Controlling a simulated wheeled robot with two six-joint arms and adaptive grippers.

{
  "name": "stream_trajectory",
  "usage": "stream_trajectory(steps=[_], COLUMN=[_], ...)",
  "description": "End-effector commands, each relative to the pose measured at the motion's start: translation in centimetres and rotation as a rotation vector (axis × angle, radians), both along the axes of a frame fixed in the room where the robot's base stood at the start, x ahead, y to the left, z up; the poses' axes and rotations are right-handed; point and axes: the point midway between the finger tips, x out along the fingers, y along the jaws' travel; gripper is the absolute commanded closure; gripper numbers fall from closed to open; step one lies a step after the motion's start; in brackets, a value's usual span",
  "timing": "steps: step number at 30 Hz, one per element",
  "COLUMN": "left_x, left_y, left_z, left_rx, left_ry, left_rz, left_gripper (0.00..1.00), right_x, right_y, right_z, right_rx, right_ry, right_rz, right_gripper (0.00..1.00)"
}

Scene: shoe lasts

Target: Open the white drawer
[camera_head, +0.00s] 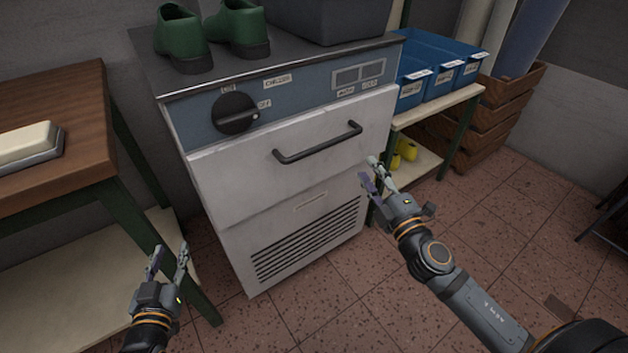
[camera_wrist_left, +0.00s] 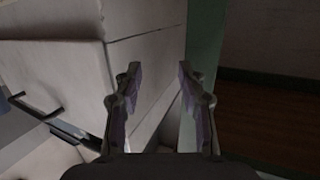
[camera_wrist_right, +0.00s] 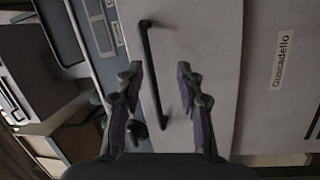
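The white drawer (camera_head: 290,150) is the upper front of a white cabinet, below a blue control panel. It looks shut. Its dark bar handle (camera_head: 318,142) runs across the front and also shows in the right wrist view (camera_wrist_right: 152,70). My right gripper (camera_head: 372,176) is open and empty, in front of the cabinet, right of and a little below the handle; in the right wrist view the handle lies beyond its fingers. My left gripper (camera_head: 168,260) is open and empty, low at the left of the cabinet. The left wrist view shows the cabinet's side and corner (camera_wrist_left: 130,75).
A round black knob (camera_head: 235,113) is on the panel. Green clogs (camera_head: 182,38) and a grey bin (camera_head: 330,18) stand on top. A wooden table (camera_head: 60,100) is at left, a shelf with blue bins (camera_head: 428,70) at right. The tiled floor in front is clear.

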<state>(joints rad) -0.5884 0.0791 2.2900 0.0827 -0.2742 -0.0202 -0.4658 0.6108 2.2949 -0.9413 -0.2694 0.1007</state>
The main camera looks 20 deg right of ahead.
Motion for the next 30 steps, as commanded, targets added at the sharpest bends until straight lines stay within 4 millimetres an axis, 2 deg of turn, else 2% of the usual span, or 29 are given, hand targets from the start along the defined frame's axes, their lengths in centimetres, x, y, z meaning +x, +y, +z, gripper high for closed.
stream_trajectory(steps=[1,4,7,11,14,20,26,30], left_x=[-0.1,-0.3,-0.4,-0.4,-0.5,-1.4,-3.7,-6.0], left_y=[-0.1,-0.2,-0.2,-0.2,-0.2,-0.3,-0.5,-0.5], left_z=[0.5,2.9,3.9,3.9,2.7,-1.8,-6.4,-9.3], left_rx=[-0.009,-0.021,-0.024,-0.023,-0.022,-0.018,-0.014,-0.011], left_ry=[-0.069,-0.162,-0.193,-0.178,-0.119,0.107,0.349,0.514], left_rz=[0.0,-0.001,0.0,0.0,-0.001,-0.005,-0.012,-0.018], left_gripper=[0.6,0.6,0.6,0.6,0.6,0.6,0.6,0.6], right_x=[-0.5,-1.4,-1.8,-1.7,-1.6,-1.0,-0.6,-0.2], right_y=[1.9,4.3,5.2,5.1,5.0,4.8,4.8,4.9], right_z=[0.0,1.2,1.8,2.0,2.2,2.4,2.4,2.4], right_rx=[-0.073,-0.168,-0.201,-0.201,-0.199,-0.2,-0.203,-0.203], right_ry=[-0.049,-0.108,-0.126,-0.126,-0.124,-0.121,-0.119,-0.119], right_rz=[0.07,0.161,0.191,0.19,0.188,0.18,0.177,0.178], right_gripper=[0.63,0.63,0.63,0.63,0.63,0.63,0.63,0.63])
